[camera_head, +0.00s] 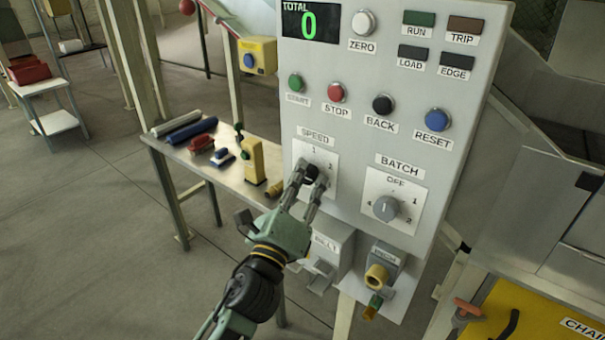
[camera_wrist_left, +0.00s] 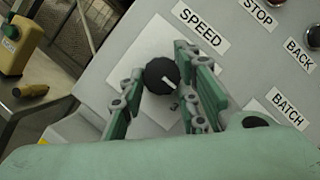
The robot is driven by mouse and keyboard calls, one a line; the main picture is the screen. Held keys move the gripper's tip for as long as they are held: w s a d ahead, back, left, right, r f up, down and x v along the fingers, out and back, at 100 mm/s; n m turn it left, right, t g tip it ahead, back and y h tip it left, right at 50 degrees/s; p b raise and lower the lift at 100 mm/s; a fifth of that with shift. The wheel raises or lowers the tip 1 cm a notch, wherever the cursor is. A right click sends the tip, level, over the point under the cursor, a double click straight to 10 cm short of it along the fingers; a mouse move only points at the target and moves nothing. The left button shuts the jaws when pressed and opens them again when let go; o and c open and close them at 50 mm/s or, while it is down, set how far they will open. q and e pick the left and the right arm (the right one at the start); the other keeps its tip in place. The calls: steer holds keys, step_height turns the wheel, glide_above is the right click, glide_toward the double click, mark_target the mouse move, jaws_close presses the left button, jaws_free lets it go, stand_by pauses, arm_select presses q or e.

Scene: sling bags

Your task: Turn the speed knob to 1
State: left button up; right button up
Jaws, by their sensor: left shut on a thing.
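The black speed knob (camera_head: 312,171) sits on a white plate (camera_head: 301,150) under the SPEED label on the grey panel. I cannot tell exactly which digit the mark lines up with. My right gripper is not in view.
The grey batch knob (camera_head: 386,208) is to the right on the same panel (camera_head: 450,120). Push buttons, including the red stop button (camera_head: 336,92), sit above. A metal side table (camera_head: 190,160) with tools stands to the left. Boxes protrude below the speed plate.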

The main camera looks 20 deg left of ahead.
arm_select(q)
steer(key=n+g+p, duration=0.1)
steer(key=n+p, duration=0.3)
steer(key=p, duration=0.1)
steer(key=n+g+y+p, duration=0.1)
steer(key=n+g+p, duration=0.1)
steer(key=n+p, duration=0.3)
steer(key=n+g+p, duration=0.2)
steer(key=n+p, duration=0.2)
steer(key=p, duration=0.3)
steer(key=shift+s+d+r+n, duration=0.2)
steer(key=shift+r+n, duration=0.1)
steer(key=shift+n, duration=0.1)
steer(key=shift+f+n+g+p, duration=0.15)
steer(key=shift+n+g+p, duration=0.35)
steer(key=shift+n+p, duration=0.4)
steer(key=shift+f+n+g+h+p, duration=0.1)
steer(key=shift+n+g+h+p, duration=0.2)
steer(key=shift+n+h+p, duration=0.25)
steer(key=shift+d, duration=0.1)
steer(key=o, duration=1)
steer(key=shift+o, duration=0.2)
steer(key=shift+w+r, duration=0.1)
steer(key=shift+r, duration=0.15)
